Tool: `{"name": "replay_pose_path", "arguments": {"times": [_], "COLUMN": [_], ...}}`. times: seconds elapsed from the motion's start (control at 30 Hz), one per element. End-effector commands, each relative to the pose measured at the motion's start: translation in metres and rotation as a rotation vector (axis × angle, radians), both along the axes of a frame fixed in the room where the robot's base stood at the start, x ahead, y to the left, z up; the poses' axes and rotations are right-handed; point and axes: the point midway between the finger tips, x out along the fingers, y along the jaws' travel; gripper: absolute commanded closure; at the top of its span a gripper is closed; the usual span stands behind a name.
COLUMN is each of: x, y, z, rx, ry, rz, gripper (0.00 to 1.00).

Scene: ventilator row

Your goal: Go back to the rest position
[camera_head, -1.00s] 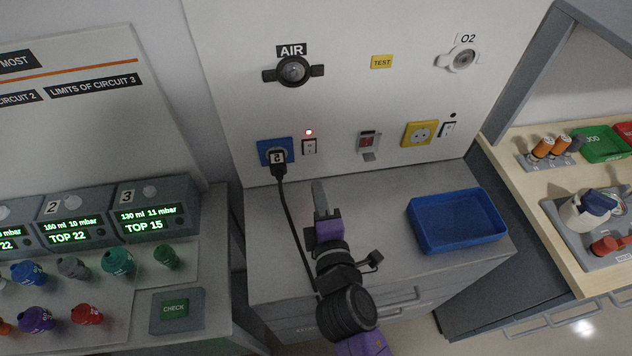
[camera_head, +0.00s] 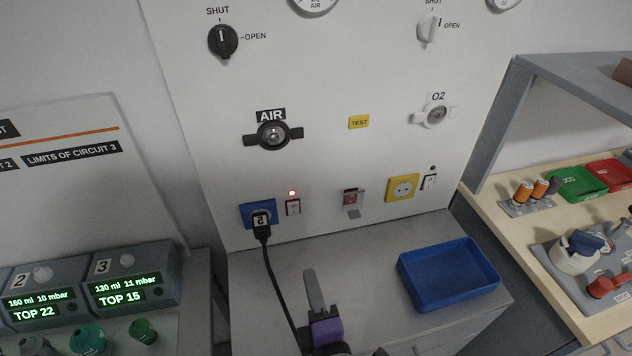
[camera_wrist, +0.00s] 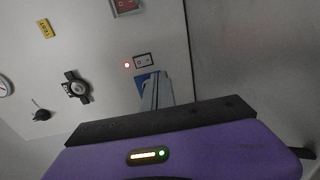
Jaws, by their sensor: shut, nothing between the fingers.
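My gripper (camera_head: 314,292) is over the grey counter in front of the wall panel, its fingers together and empty. In the wrist view its grey fingers (camera_wrist: 157,92) point toward the panel, in front of the blue socket (camera_wrist: 141,82). A black plug (camera_head: 261,219) sits in the blue socket (camera_head: 246,211) on the panel. Its black cable (camera_head: 275,277) hangs down onto the counter to the left of my gripper, and its lower end is out of view.
A blue tray (camera_head: 450,304) stands on the counter (camera_head: 372,257), right of my gripper. A red-lit switch (camera_head: 293,207) is beside the blue socket. A ventilator display (camera_head: 128,290) is at left. A wooden bench (camera_head: 484,205) with green and red trays is at right.

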Motion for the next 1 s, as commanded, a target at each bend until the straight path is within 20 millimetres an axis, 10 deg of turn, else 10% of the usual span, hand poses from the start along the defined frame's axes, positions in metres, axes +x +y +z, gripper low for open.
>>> {"name": "replay_pose_path", "arguments": {"times": [0.4, 1.0], "x": [-0.021, -0.18], "y": [0.008, -0.137], "z": [0.032, 0.047], "rx": [0.407, 1.309], "ry": [0.048, 0.292], "rz": [0.07, -0.115], "gripper": [1.0, 1.0]}}
